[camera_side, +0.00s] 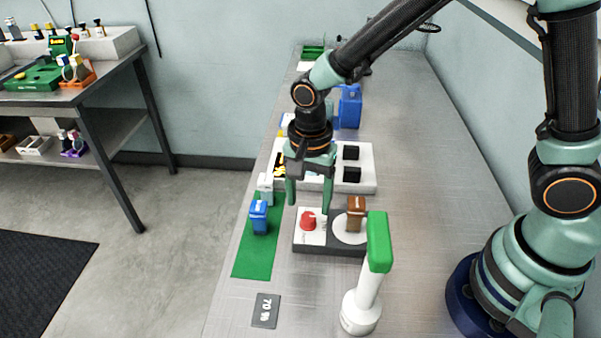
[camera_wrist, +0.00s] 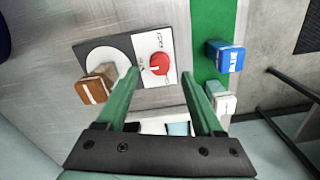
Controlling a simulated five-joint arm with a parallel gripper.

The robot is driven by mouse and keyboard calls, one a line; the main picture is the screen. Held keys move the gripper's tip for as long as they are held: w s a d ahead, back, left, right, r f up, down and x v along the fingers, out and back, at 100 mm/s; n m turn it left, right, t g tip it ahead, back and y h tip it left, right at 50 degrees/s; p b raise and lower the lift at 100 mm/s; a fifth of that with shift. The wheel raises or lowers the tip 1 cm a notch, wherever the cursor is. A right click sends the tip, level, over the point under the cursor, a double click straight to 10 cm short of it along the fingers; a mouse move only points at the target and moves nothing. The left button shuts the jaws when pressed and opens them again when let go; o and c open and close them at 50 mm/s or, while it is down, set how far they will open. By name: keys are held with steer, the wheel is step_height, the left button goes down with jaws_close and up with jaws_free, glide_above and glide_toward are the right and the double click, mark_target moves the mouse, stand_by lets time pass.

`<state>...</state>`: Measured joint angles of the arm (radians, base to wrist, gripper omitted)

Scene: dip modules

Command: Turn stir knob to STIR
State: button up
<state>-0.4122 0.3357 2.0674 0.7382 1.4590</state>
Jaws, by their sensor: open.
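The red stir knob (camera_side: 308,221) sits on the white label panel at the left of a dark stirrer base (camera_side: 310,246). In the wrist view the knob (camera_wrist: 159,64) lies just beyond the fingertips, between their lines, with lettering on the panel beside it. The lettering is too small to read surely. My gripper (camera_side: 309,203) is open and empty, pointing down behind and above the knob. It also shows in the wrist view (camera_wrist: 158,76), its two green fingers apart. No contact with the knob is visible.
A brown block (camera_side: 356,214) stands at the round white plate (camera_side: 346,236). Blue (camera_side: 258,217) and white (camera_side: 266,188) blocks stand on a green mat (camera_side: 252,262). A white, green-topped post (camera_side: 366,285) stands in front. A white rack (camera_side: 368,178) lies behind. Bench space at right is clear.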

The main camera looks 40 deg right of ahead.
mark_target(308, 216)
step_height(308, 216, up, 8)
steer(key=shift+f, duration=0.15)
stand_by(0.3)
steer(key=s+d+r+n+t, duration=0.2)
steer(key=d+r+n, duration=0.2)
steer(key=d+n, duration=0.2)
steer(key=s+d+r+n+t, duration=0.3)
steer(key=d+r+n, duration=0.2)
steer(key=d, duration=0.3)
steer(key=shift+s+d+r+n+t, duration=0.15)
steer(key=shift+d+r+n+t, duration=0.15)
steer(key=shift+d+n, duration=0.15)
